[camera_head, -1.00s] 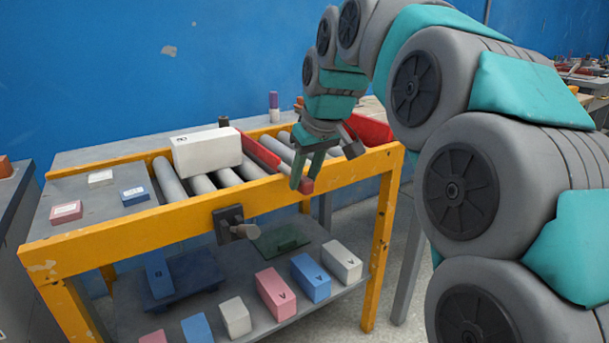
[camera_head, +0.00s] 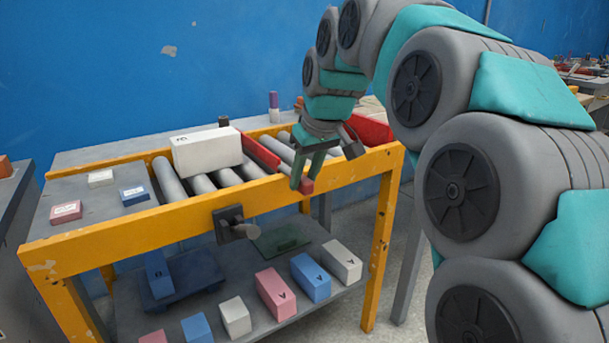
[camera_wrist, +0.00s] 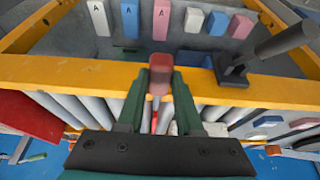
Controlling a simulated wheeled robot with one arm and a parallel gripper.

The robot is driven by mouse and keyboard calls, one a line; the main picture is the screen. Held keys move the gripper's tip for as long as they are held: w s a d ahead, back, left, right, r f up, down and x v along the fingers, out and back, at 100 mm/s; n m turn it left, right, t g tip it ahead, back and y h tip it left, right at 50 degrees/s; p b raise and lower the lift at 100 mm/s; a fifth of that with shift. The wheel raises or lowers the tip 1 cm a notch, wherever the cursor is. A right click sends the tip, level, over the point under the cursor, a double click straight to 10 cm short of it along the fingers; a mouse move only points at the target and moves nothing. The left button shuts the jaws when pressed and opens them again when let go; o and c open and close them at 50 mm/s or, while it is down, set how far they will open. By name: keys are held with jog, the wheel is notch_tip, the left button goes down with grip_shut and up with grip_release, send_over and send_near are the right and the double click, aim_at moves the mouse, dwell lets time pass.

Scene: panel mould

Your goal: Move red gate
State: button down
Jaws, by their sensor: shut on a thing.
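The red gate (camera_head: 262,152) lies across the rollers of the yellow-framed table, right of a white block. Its red end knob (camera_head: 307,186) is at the table's front rail. My gripper (camera_head: 303,176) points down over the front rail, with its green fingers at the knob. In the wrist view, my gripper (camera_wrist: 160,84) is shut on the red gate's knob (camera_wrist: 160,72), with one finger on each side. Part of the gate behind the knob is hidden by the gripper.
A white block (camera_head: 207,153) rests on the rollers left of the gate. A grey lever (camera_head: 235,226) sticks out from the yellow front rail (camera_head: 160,222). A red tray (camera_head: 370,130) is at the right end. The lower shelf holds several coloured blocks.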

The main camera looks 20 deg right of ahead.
aim_at(307, 194)
notch_tip(307, 194, down, 5)
jog(key=shift+s+f+b, duration=0.1)
jog(key=shift+f+b, duration=0.1)
jog(key=shift+b, duration=0.75)
jog(key=c, duration=0.6)
grip_release()
jog(key=shift+o, duration=0.2)
jog(key=shift+v, duration=3.85)
